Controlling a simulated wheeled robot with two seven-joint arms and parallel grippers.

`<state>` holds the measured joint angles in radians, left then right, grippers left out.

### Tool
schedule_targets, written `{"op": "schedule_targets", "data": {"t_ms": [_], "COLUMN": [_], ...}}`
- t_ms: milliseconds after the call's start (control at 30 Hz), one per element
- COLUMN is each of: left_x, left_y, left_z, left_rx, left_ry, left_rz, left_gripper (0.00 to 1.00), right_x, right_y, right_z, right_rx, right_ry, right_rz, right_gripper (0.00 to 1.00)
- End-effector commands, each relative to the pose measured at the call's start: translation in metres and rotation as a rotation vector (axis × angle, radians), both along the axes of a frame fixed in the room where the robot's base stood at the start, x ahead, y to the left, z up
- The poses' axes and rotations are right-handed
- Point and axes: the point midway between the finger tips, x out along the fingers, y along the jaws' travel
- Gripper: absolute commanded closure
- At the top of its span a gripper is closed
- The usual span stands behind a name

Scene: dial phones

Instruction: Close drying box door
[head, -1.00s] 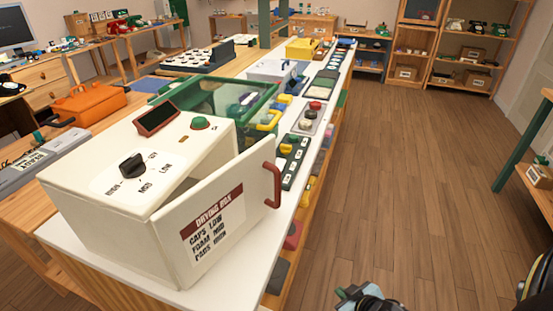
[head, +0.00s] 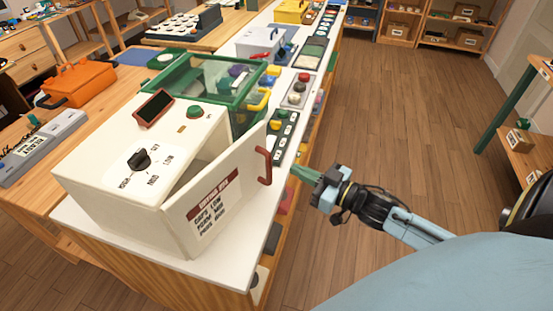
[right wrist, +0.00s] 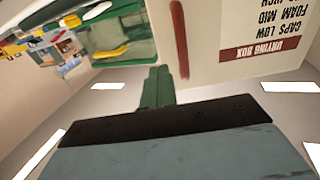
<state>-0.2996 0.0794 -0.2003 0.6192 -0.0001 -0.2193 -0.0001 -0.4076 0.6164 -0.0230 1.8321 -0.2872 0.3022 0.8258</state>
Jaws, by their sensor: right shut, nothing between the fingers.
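The white drying box (head: 120,190) stands at the near end of the white counter, with a dial and a green button on top. Its door (head: 215,190) is partly open, swung out toward the right, with a gap between door and box. The door carries a red handle (head: 265,166) and a label. My right gripper (head: 296,170) is shut and empty, just right of the handle and apart from it. In the right wrist view the green fingers (right wrist: 157,86) point at the door's edge, beside the red handle (right wrist: 179,38). My left gripper is not in view.
A green-framed clear case (head: 205,85) stands behind the drying box. A keypad strip (head: 284,135) and button box (head: 298,90) lie along the counter near the door. An orange case (head: 78,84) is on the wooden table at left.

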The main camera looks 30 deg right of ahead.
Motion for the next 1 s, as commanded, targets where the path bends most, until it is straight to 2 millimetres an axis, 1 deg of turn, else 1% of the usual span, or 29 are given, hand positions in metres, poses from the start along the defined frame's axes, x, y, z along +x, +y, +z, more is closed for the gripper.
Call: {"op": "schedule_targets", "data": {"t_ms": [33,200,300,433,600,1000], "left_x": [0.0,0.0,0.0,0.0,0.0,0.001], "left_y": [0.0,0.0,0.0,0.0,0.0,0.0], "left_z": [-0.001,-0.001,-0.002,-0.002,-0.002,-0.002], "left_rx": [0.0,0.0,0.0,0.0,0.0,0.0], "left_ry": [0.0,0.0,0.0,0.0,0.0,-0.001], "left_rz": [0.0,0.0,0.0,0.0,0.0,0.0], "left_gripper": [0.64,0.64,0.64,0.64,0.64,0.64], "right_x": [0.01,0.036,0.049,0.061,0.068,0.069], "right_y": [0.004,0.015,0.02,0.025,0.028,0.026], "right_z": [0.001,0.001,0.001,0.0,0.0,0.0], "right_rx": [0.001,0.0,0.0,-0.001,0.0,-0.002], "right_ry": [-0.004,-0.003,-0.002,-0.001,0.0,0.001], "right_rz": [0.0,-0.001,-0.001,-0.001,-0.001,0.001], "right_gripper": [1.0,1.0,1.0,1.0,1.0,1.0]}}
